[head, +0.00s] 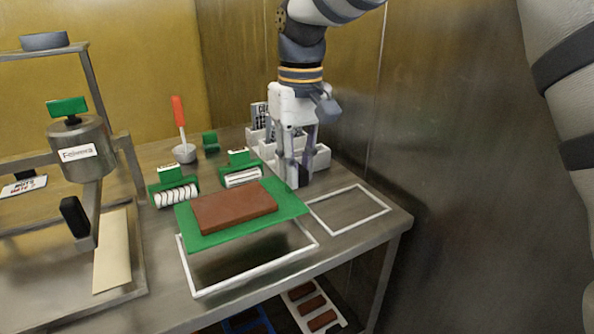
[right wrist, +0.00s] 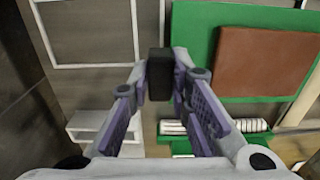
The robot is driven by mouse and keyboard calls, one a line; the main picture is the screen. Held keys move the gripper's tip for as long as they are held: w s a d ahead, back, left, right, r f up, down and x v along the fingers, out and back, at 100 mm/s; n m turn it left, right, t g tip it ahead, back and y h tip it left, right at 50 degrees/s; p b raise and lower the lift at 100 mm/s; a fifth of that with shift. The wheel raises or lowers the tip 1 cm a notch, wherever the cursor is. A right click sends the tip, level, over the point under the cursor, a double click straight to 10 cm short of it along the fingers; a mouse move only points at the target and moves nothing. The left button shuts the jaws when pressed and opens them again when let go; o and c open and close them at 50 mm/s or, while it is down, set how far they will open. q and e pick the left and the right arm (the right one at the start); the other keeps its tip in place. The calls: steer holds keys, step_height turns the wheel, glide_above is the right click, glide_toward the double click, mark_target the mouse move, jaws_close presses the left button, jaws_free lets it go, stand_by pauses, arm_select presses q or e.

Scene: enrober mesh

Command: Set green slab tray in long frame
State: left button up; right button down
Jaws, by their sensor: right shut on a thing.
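The green tray (head: 292,203) carries a brown slab (head: 235,208) and lies over the back part of the long white frame (head: 257,272). The frame's front part shows bare. I cannot tell whether the tray is raised or touching the table. My right gripper (head: 298,182) points down at the tray's back right edge and is shut on the tray there. In the right wrist view, the gripper (right wrist: 160,78) has a dark block between its fingertips, beside the green tray (right wrist: 195,40) and the slab (right wrist: 262,62). My left gripper is not in view.
A smaller white frame (head: 350,210) lies empty on the right. Two green-backed rollers (head: 175,195) (head: 241,178) stand behind the tray. White bins (head: 318,155) stand behind the gripper. A metal machine (head: 82,152) stands at left, and a wall (head: 450,120) rises at right.

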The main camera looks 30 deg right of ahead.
steer(key=shift+w, duration=0.1)
steer(key=shift+s+r, duration=0.15)
steer(key=shift+s, duration=0.4)
steer(key=shift+w+f, duration=0.15)
steer(key=shift+f, duration=2.8)
steer(key=shift+f, duration=0.55)
steer(key=c, duration=1.4)
jaws_free()
step_height(320, 180, up, 12)
steer(key=shift+d, duration=0.1)
